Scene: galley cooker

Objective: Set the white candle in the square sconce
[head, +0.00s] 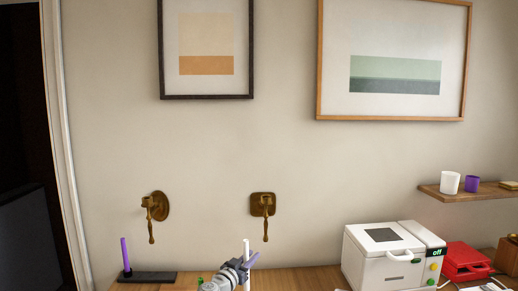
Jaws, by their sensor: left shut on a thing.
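The white candle (246,246) is upright and held in my left gripper (246,264), which is shut on it. Its top stands above the fingers. The square sconce (263,204) is brass, fixed to the wall, with a square back plate and a stem hanging down. The candle is below the sconce and slightly left of it in the picture, apart from it. No candle shows in the sconce. My right gripper is not in view.
A round brass sconce (160,206) is on the wall at left. A purple candle (125,253) stands in a dark block (154,277) on the counter (300,278). A white appliance (383,260), a red case (465,262) and a shelf (453,195) with cups are at right.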

